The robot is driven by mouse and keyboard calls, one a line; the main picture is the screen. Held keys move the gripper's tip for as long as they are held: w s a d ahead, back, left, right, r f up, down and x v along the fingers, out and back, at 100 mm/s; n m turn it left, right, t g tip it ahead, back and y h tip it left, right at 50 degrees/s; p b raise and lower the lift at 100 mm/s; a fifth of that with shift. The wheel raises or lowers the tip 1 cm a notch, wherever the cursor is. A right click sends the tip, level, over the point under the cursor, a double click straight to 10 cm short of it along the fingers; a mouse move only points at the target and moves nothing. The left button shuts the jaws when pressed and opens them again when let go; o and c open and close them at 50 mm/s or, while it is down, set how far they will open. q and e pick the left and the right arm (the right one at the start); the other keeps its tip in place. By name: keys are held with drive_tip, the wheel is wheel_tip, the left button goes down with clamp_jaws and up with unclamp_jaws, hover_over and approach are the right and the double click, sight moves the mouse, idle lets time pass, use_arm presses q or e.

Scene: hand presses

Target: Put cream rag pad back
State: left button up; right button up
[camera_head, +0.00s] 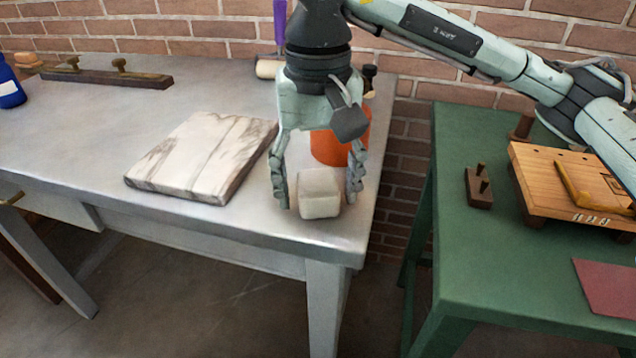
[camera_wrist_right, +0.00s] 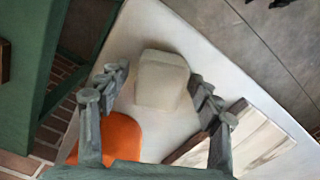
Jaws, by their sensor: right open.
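The cream rag pad (camera_head: 320,194) is a small pale block on the grey table (camera_head: 235,222), near its front right corner. My right gripper (camera_head: 319,198) is open and points down over the pad, with one finger at each side of it. In the right wrist view the pad (camera_wrist_right: 162,80) lies just beyond and between the open fingertips (camera_wrist_right: 158,85). Whether the fingers touch it I cannot tell. My left gripper is not in view.
An orange container (camera_head: 330,147) stands right behind the pad. A whitish wooden board (camera_head: 205,152) lies to the left. A green table (camera_head: 490,240) at the right, across a gap, carries a wooden board (camera_head: 545,185), a small pegged block (camera_head: 478,188) and a red sheet (camera_head: 608,287).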

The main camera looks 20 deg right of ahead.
sight(318, 181)
wheel_tip(318, 181, up, 11)
drive_tip(key=shift+f, duration=0.2)
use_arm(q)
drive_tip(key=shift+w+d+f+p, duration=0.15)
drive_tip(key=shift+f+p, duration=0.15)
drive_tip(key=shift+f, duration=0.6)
use_arm(e)
drive_tip(key=shift+r, duration=0.7)
